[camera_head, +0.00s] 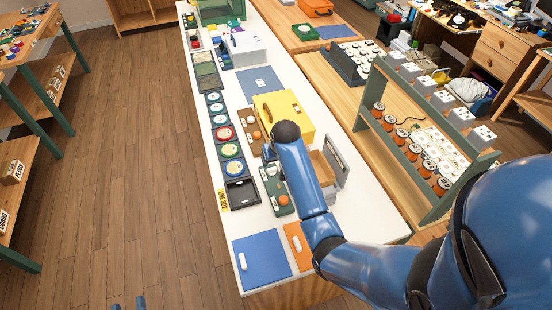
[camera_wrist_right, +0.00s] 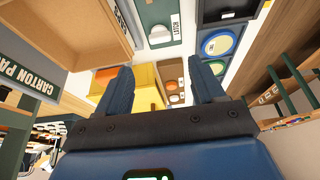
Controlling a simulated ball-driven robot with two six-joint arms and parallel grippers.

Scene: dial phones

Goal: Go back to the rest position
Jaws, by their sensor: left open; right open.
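My right arm reaches in from the lower right of the head view over the long white table (camera_head: 250,85). My right gripper (camera_head: 268,153) is partly hidden behind its dark wrist there, beside the yellow box (camera_head: 290,108). In the right wrist view my right gripper (camera_wrist_right: 158,78) has its two blue fingers spread wide, with nothing between them. The yellow box (camera_wrist_right: 105,80) shows beyond the left finger. Of my left gripper (camera_head: 128,303), only the two blue fingertips show at the bottom edge of the head view. They are apart, over the wooden floor, with nothing visible between them.
Round dials in dark frames (camera_head: 224,134) line the table's left side. An open wooden tray (camera_head: 322,168) and an upright grey panel (camera_head: 337,158) stand close to my right forearm. A green rack (camera_head: 425,140) stands to the right. The floor (camera_head: 120,150) at left is clear.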

